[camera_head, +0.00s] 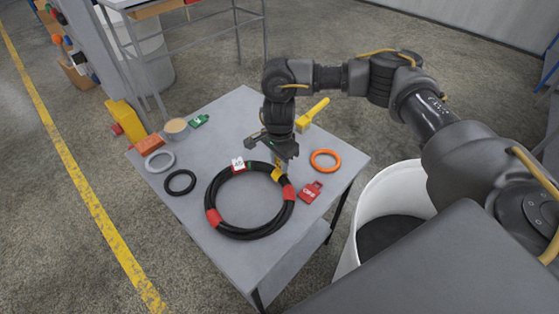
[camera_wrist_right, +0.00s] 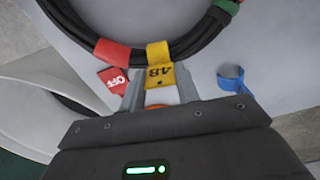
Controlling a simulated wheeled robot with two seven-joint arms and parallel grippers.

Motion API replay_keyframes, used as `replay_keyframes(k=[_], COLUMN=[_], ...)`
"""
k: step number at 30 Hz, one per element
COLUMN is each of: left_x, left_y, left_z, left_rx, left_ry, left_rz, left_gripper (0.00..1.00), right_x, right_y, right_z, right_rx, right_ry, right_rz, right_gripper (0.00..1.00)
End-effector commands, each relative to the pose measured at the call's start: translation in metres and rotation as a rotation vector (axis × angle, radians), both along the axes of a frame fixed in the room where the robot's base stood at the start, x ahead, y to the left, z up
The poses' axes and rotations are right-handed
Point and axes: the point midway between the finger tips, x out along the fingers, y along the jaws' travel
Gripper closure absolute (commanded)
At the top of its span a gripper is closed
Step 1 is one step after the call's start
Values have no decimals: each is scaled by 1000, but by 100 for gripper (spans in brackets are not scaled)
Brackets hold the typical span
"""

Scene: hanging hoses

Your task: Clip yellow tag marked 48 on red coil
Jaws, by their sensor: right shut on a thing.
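A black hose coil (camera_head: 216,221) with red bands lies on the grey table; it shows at the top of the right wrist view (camera_wrist_right: 75,30). The yellow tag (camera_head: 277,173), its marking upside down and reading like 48 or 4B in the right wrist view (camera_wrist_right: 159,68), laps over the coil beside a red band (camera_wrist_right: 111,52). My right gripper (camera_head: 281,161) reaches down at the coil's far right side, shut on the tag's lower end, with fingers on either side of it in the wrist view (camera_wrist_right: 157,92). Whether the tag is fastened cannot be told. My left gripper is not in view.
A red OFF tag (camera_head: 311,192) lies right of the coil, an orange ring (camera_head: 325,160) beyond it. Black (camera_head: 180,182) and grey (camera_head: 160,162) rings lie left. A white-faced tag (camera_head: 238,164) sits on the coil. A blue clip (camera_wrist_right: 234,80) and white bin (camera_head: 377,193) are nearby.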

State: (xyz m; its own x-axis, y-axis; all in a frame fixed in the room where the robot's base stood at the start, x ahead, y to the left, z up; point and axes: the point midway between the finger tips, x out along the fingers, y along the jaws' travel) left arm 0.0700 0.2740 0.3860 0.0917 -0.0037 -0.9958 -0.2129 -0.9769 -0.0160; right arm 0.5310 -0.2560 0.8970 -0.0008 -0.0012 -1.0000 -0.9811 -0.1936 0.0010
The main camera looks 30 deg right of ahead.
Motion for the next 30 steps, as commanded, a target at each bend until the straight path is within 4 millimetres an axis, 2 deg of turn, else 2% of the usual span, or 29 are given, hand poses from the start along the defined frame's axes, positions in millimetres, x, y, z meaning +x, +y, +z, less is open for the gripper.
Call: replay_keyframes(k=[27,28,30], left_x=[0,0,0], left_y=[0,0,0], left_z=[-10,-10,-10], left_rx=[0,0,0], left_ry=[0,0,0], left_rz=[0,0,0], left_gripper=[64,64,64], right_x=[0,0,0], right_y=[0,0,0], right_z=[-11,-11,-11], right_rx=[0,0,0], right_ry=[0,0,0], right_rz=[0,0,0], right_gripper=[91,66,56])
